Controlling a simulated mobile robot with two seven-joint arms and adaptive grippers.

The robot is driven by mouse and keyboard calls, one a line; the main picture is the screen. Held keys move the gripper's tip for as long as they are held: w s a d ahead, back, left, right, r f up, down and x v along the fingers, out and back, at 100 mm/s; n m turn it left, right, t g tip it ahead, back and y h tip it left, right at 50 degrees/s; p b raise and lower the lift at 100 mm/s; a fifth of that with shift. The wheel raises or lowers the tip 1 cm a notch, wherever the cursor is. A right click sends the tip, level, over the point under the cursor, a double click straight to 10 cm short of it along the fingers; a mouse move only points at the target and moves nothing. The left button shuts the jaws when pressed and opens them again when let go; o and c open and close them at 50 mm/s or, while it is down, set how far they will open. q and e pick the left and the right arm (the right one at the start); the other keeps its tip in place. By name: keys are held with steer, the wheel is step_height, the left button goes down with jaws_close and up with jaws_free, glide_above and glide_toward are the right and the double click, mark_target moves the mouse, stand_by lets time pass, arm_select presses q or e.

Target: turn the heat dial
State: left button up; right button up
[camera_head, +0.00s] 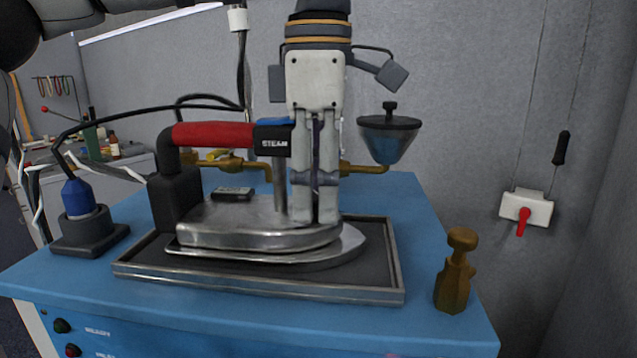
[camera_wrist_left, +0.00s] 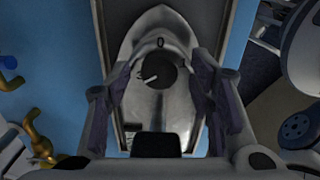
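The steam iron (camera_head: 255,232) has a metal body and a red handle (camera_head: 212,135), and lies on a dark metal-rimmed tray (camera_head: 260,285) with its tip to the right. In the left wrist view the heat dial (camera_wrist_left: 157,77) is a round black knob with a white pointer aimed left, on top of the iron (camera_wrist_left: 165,22). My left gripper (camera_head: 316,218) points straight down over the iron. In its wrist view the left gripper (camera_wrist_left: 160,80) is open, one finger on each side of the dial, with visible gaps. The fingers hide the dial in the head view.
A brass fitting (camera_head: 456,270) stands on the blue table (camera_head: 423,235) at right. A blue-topped cord base (camera_head: 85,225) stands at left. A blue funnel cup (camera_head: 388,140) on a brass pipe is close beside my left gripper. A red-levered wall switch (camera_head: 525,210) is at right.

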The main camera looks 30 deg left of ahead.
arm_select(q)
step_height(320, 180, up, 12)
stand_by(0.4)
